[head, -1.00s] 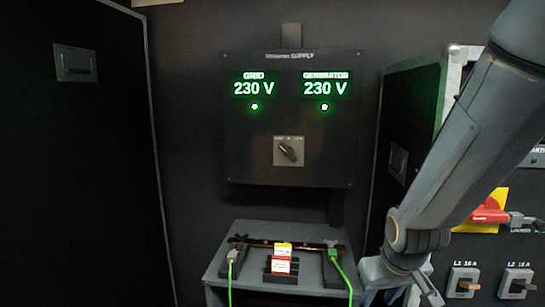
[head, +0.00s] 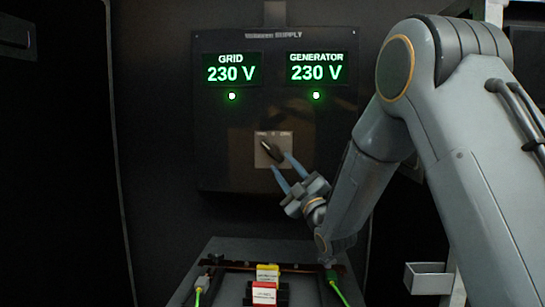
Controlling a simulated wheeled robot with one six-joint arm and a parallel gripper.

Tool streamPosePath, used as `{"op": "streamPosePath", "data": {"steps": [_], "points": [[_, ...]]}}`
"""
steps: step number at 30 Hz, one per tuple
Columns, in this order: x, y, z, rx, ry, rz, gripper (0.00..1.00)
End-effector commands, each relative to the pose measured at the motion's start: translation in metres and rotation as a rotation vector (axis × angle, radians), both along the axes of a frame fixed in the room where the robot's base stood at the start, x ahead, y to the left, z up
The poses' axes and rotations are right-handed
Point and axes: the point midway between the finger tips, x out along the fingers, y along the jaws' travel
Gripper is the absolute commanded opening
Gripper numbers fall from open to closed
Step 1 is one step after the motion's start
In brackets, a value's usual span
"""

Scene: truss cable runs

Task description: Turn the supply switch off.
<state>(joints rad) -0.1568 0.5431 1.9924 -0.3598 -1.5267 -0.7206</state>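The supply switch (head: 272,150) is a dark rotary knob on a pale square plate in the lower middle of the black supply panel (head: 222,165). The knob is turned at a slant, its upper end toward the left of the plate. Above it the grid display (head: 232,69) and the generator display (head: 316,68) both read 230 V, each with a lit green lamp below. My gripper (head: 282,172) is in front of the panel, just below and right of the knob. Its two blue-grey fingers are spread apart with nothing seen between them. Whether a fingertip touches the knob I cannot tell.
A grey bench (head: 225,252) below the panel holds a copper-coloured bar, green cables, and a yellow tag (head: 268,273) and red tag (head: 264,292). A dark cabinet stands at left. My arm covers much of the right side. A small grey tray (head: 427,280) shows lower right.

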Motion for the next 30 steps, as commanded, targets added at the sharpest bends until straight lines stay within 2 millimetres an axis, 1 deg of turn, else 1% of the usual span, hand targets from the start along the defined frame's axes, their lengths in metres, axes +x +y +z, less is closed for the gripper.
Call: {"op": "streamPosePath", "data": {"steps": [4, 12, 18, 27, 29, 30], "points": [[0.008, 0.014, 0.011, 0.001, -0.01, 0.01, 0.36], [0.038, 0.035, 0.03, 0.001, -0.006, 0.011, 0.36], [0.051, 0.041, 0.039, 0.001, -0.006, 0.009, 0.36], [0.053, 0.041, 0.039, 0.001, -0.005, 0.007, 0.36], [0.053, 0.04, 0.039, 0.001, -0.005, 0.007, 0.28], [0.053, 0.04, 0.039, 0.001, -0.004, 0.006, 0.21]]}}
